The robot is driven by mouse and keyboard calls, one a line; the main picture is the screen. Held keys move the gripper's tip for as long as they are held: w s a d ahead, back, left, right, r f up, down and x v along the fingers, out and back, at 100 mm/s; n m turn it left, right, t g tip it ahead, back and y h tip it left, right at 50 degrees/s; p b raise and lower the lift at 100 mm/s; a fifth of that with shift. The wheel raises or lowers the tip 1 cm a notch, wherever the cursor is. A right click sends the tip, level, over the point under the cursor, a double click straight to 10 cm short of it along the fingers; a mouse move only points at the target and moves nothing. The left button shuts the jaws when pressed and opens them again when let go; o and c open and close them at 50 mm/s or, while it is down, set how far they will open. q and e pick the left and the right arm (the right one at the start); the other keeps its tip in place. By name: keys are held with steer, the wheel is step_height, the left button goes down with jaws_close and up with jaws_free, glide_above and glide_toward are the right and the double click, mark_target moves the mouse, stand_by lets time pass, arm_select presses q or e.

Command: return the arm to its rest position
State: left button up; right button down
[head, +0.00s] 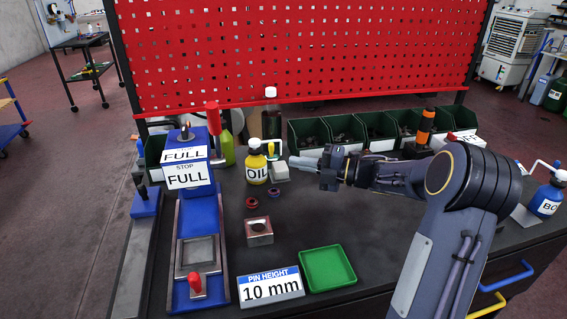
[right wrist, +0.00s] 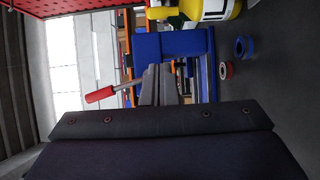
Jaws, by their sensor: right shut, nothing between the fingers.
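My right arm comes in from the lower right in the head view, bent at the elbow. Its gripper (head: 303,162) points left over the table, just right of the yellow oil bottle (head: 256,165). The fingers are shut with nothing between them; in the right wrist view they show as grey fingertips (right wrist: 160,88). My left gripper is not in view.
A blue press (head: 190,225) with a red lever stands at left. A metal block (head: 259,232), a green tray (head: 327,268) and a "10 mm" sign (head: 270,288) lie in front. Green bins (head: 343,131) line the back below a red pegboard (head: 300,50).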

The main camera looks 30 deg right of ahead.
steer(key=s+d+r+m+t+h+p, duration=0.2)
steer(key=r+m+h, duration=0.45)
steer(key=m, duration=0.25)
steer(key=s+d+r+m+t+h+p, duration=0.1)
steer(key=s+d+r+m+t+h, duration=0.15)
steer(key=r+m+h, duration=0.45)
steer(key=s+a+f+m+g+y+p, duration=0.1)
steer(key=s+a+f+m+g, duration=0.3)
steer(key=s, duration=0.4)
steer(key=s+a+f+m+g+y+p, duration=0.1)
steer(key=s+a+f+m+g+y, duration=0.1)
steer(key=s+a+f, duration=0.4)
steer(key=s+a+f+m+g+y+p, duration=0.1)
steer(key=s+a+f+m+g, duration=0.4)
steer(key=s+a, duration=0.3)
steer(key=s+m, duration=0.1)
steer(key=s, duration=0.3)
steer(key=shift+a+m+g, duration=0.3)
steer(key=shift+a+g, duration=0.05)
